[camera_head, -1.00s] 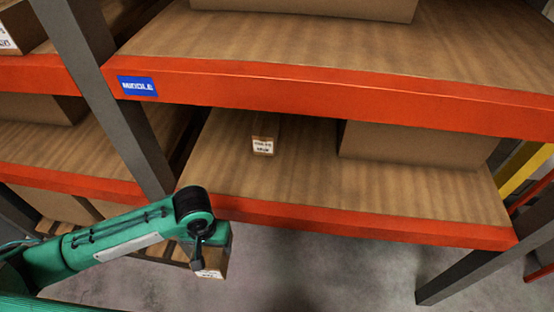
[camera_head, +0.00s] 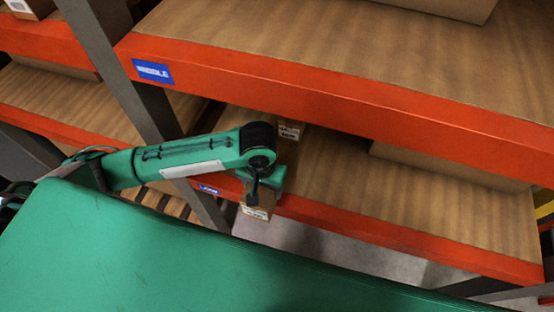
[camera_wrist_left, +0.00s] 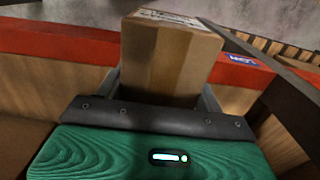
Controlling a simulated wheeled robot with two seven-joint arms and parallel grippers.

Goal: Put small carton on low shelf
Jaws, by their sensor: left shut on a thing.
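My left gripper (camera_head: 262,188) is shut on the small carton (camera_head: 256,207), a brown box with a white label. In the left wrist view the carton (camera_wrist_left: 165,58) sits between the two fingers of the gripper (camera_wrist_left: 162,88). In the head view it hangs in front of the orange front beam of the low shelf (camera_head: 345,228). The shelf's blue label (camera_head: 208,189) is just left of the carton, partly covered by my arm; it also shows in the left wrist view (camera_wrist_left: 243,60). My right gripper is not in view.
On the low shelf another small carton (camera_head: 290,131) stands behind my arm, and a large box (camera_head: 440,168) stands to the right. Bare deck lies between them. The middle shelf's orange beam (camera_head: 330,105) runs above. A grey upright (camera_head: 130,100) stands left.

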